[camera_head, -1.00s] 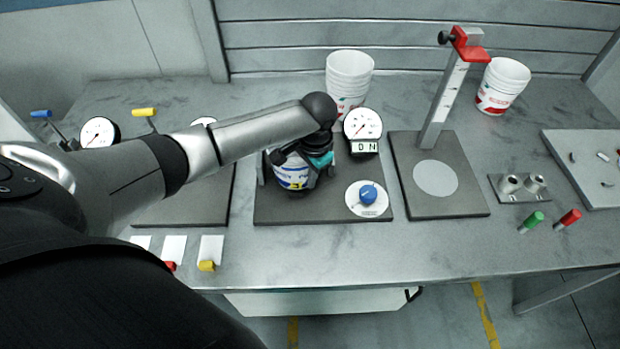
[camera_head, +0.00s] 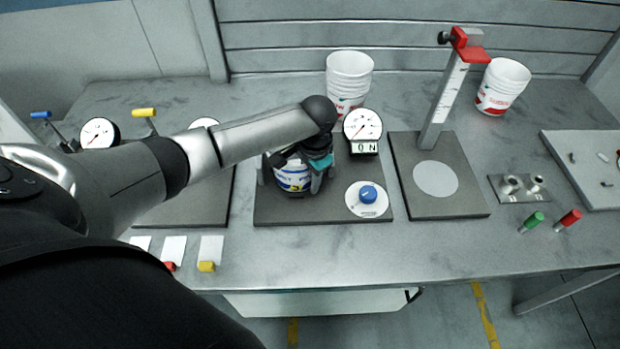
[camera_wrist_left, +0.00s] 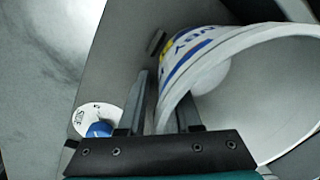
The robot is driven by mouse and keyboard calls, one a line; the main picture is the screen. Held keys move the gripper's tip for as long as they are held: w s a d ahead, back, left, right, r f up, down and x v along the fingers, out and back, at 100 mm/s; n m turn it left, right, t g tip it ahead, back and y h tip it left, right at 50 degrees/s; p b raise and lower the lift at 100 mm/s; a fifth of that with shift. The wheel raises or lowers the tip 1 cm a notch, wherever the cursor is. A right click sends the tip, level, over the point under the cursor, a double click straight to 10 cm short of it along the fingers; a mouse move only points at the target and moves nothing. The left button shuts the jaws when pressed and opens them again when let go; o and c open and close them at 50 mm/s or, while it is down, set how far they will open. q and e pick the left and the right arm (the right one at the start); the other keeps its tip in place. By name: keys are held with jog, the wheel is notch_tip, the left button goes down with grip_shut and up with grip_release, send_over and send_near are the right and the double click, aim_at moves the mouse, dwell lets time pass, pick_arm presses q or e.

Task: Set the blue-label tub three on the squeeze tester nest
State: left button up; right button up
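The blue-label tub three (camera_head: 292,176), white with a blue and yellow label and a yellow 3, stands upright on the dark plate of the squeeze tester nest (camera_head: 275,212). The nest has a round dial and a blue knob. My left gripper (camera_head: 318,178) is at the tub's right side. In the left wrist view its fingers (camera_wrist_left: 162,112) straddle the wall of the tub (camera_wrist_left: 225,72), one outside and one inside the rim, with a gap between them; they look open. Part of the tub's top is hidden by the gripper. My right gripper is not in view.
A stack of white tubs (camera_head: 349,78) stands behind the nest. The blue knob (camera_head: 368,194) is close to the gripper. A height gauge with a red head (camera_head: 470,45) stands to the right, and another white tub (camera_head: 502,86) behind it. The table front is mostly clear.

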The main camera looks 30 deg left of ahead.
pick_arm(q)
notch_tip(320, 180, up, 12)
jog(key=d+p, duration=0.1)
jog(key=shift+s+p, duration=0.25)
jog(key=shift+p, duration=0.1)
